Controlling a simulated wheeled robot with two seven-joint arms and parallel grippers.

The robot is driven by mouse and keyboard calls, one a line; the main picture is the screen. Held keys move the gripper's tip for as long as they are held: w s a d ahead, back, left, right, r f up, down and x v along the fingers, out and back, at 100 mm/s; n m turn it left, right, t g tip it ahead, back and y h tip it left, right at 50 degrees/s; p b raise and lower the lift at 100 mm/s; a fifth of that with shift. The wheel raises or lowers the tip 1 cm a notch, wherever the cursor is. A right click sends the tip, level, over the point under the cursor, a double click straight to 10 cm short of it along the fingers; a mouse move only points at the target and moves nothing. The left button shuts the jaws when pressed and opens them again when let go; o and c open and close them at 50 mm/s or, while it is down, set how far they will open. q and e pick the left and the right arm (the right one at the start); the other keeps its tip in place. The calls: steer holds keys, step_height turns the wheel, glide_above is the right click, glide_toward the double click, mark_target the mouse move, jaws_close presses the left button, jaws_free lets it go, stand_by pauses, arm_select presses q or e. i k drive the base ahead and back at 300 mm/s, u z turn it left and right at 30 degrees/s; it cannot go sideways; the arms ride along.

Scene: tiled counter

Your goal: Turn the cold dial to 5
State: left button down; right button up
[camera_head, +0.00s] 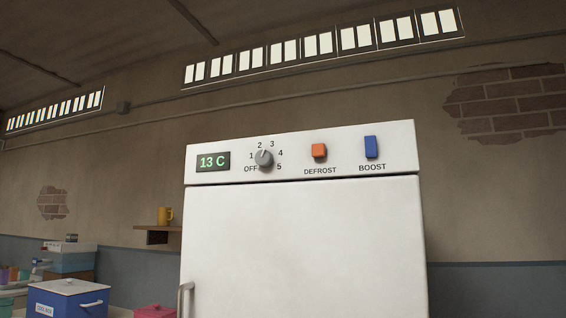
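The cold dial (265,160) is a round grey knob on the front panel of a white fridge (300,245). Marks OFF, 1, 2, 3, 4 and 5 run clockwise around it, with 5 (279,167) at its lower right. Its small pale pointer line seems to point up, near the 2 (260,145); it is too small to be sure. A green display (213,161) left of the dial reads 13 C. Neither of my grippers is in view, and nothing touches the dial.
An orange DEFROST switch (319,151) and a blue BOOST switch (371,147) sit right of the dial. A door handle (186,298) is at lower left.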

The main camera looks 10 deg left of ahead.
mark_target(264, 158)
steer(key=u, duration=1.95)
steer(key=i, duration=1.85)
steer(key=z, duration=3.45)
